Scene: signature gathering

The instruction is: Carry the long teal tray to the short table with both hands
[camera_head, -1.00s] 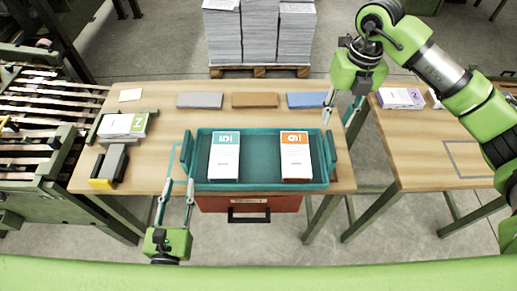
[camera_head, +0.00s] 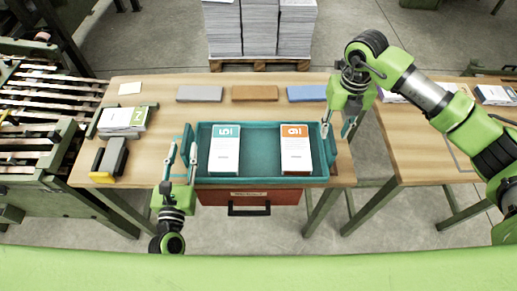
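The long teal tray (camera_head: 260,181) lies on the wooden table's front part, carrying a teal-labelled white stack (camera_head: 225,152) and an orange-labelled white stack (camera_head: 296,152). Raised handles stand at its left end (camera_head: 187,143) and right end (camera_head: 330,147). My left gripper (camera_head: 181,152) is open at the left handle, one finger on each side; contact cannot be told. My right gripper (camera_head: 336,129) is open at the right handle, one finger towards the tray's inside and one outside it. A second, separate table (camera_head: 425,150) stands at the right, partly hidden by my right arm.
Grey (camera_head: 199,93), brown (camera_head: 255,93) and blue (camera_head: 306,93) blocks lie behind the tray. A red drawer (camera_head: 248,196) hangs below. A floor gap separates the tables.

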